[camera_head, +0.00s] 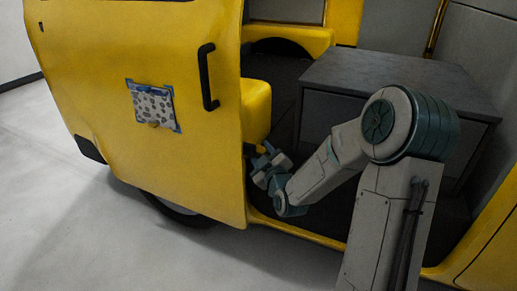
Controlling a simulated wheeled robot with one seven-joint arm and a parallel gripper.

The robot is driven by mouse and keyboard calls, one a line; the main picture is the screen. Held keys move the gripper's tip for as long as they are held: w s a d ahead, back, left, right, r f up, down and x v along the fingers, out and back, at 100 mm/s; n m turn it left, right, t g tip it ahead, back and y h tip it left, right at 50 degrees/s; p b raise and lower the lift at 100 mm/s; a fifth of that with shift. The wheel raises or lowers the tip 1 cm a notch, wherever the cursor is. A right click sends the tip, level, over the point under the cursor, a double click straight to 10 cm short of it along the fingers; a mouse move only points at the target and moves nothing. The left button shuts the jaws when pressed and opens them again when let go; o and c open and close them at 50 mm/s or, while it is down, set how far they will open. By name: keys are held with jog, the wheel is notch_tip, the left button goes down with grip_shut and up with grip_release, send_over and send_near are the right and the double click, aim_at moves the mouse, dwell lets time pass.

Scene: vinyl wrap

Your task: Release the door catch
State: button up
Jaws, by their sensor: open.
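A yellow vehicle door (160,60) stands open at the left, with a black bar handle (207,77) near its right edge. My gripper (264,160) is in the door opening, just right of the door's edge and lower than the handle. It is small in the picture; its fingers look apart and nothing shows between them. A small dark part shows at the door's edge beside the gripper; I cannot tell whether it is the catch or whether the fingers touch it.
A patterned sheet with blue tape (153,105) is on the door's outer face. Inside the vehicle are a grey box-like counter (400,75) and a yellow panel (256,110) behind the gripper. The yellow sill (300,234) runs below my arm. Grey floor (60,220) at the left is clear.

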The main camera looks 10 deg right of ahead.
jog(key=shift+w+a, duration=0.15)
jog(key=shift+w, duration=0.6)
jog(key=shift+w+a, duration=0.1)
jog(key=shift+w, duration=0.6)
grip_shut()
jog(key=shift+r, duration=0.1)
